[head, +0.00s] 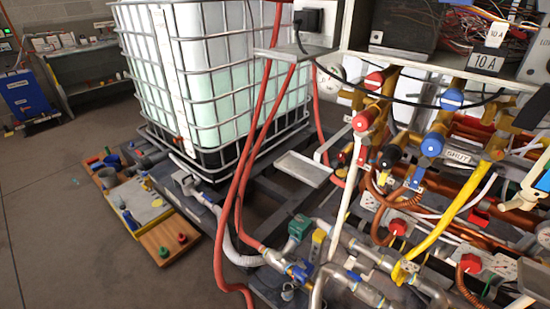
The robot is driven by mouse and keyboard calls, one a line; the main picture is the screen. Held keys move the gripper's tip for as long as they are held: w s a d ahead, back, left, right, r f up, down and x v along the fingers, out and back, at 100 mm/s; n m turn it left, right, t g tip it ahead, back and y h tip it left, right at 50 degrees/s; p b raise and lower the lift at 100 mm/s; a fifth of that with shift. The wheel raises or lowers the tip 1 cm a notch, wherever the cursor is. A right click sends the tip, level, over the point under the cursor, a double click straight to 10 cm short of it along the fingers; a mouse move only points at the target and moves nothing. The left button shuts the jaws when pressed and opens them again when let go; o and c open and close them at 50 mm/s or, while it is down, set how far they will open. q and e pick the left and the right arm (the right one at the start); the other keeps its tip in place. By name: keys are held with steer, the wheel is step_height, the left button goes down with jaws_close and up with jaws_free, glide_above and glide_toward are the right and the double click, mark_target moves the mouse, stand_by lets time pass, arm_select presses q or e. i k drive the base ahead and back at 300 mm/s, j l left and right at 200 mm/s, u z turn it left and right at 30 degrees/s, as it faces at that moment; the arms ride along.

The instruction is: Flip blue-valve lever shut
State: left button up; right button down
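A brass valve assembly on the right carries two blue round caps, an upper one (452,99) and a lower one (432,146). A short blue piece that may be a lever (417,175) points down below the lower cap. A tag reading SHUT (458,157) is just right of the lower cap. Another blue-handled fitting (300,271) sits low on the grey pipes near the bottom centre. I cannot tell which blue part is the named lever. Neither of my grippers shows in the head view.
Red caps (374,80) and dense copper and yellow pipes crowd the valves. Red hoses (245,190) hang in front of a caged white tank (215,75). A wooden board with parts (150,205) lies on the floor. Open floor (70,230) is at left.

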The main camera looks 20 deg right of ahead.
mark_target(294, 259)
steer(key=z, duration=1.1)
steer(key=i+j, duration=0.15)
steer(key=i, duration=0.15)
steer(key=i+j, duration=0.15)
steer(key=i, duration=0.2)
